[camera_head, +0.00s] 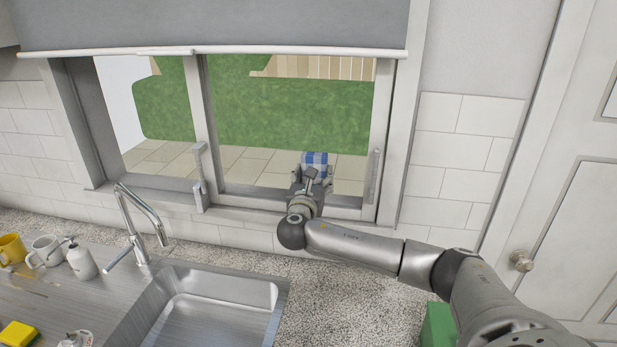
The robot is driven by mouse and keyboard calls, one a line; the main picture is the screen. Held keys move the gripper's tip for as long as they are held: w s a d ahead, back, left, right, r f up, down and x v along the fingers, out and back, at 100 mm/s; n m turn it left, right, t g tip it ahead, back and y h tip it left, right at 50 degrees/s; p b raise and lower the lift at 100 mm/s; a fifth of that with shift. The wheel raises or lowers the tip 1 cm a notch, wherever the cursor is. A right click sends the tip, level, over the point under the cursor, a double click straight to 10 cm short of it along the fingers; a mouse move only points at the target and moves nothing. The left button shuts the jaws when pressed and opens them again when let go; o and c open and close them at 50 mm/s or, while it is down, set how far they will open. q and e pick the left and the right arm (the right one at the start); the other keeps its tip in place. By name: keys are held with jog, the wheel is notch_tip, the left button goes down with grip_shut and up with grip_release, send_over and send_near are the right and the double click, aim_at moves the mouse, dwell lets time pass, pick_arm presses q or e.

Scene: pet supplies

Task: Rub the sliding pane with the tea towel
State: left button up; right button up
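The sliding pane (255,170) is the right-hand part of the window above the counter, set in a grey frame. The tea towel (314,158), blue and white, is a small folded bundle low on this pane, right of its middle. My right gripper (311,171) comes in from the right and is shut on the tea towel, with its fingers on either side of it. The towel is at the glass, but I cannot tell whether it touches. My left gripper is out of view.
A steel sink (210,310) with a tall tap (140,225) lies below the window. A yellow mug (12,248), a white mug (46,250), a soap dispenser (81,262) and a yellow sponge (18,334) stand at left. A blind (210,25) covers the window top.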

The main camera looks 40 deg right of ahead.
aim_at(286, 168)
jog(key=shift+w+a, duration=1.4)
jog(key=shift+w, duration=0.25)
jog(key=shift+w+a, duration=1.4)
jog(key=shift+w, duration=0.25)
jog(key=shift+s, duration=0.15)
jog(key=shift+v, duration=2.85)
jog(key=v, duration=0.3)
jog(key=shift+s, duration=0.1)
jog(key=shift+f, duration=0.1)
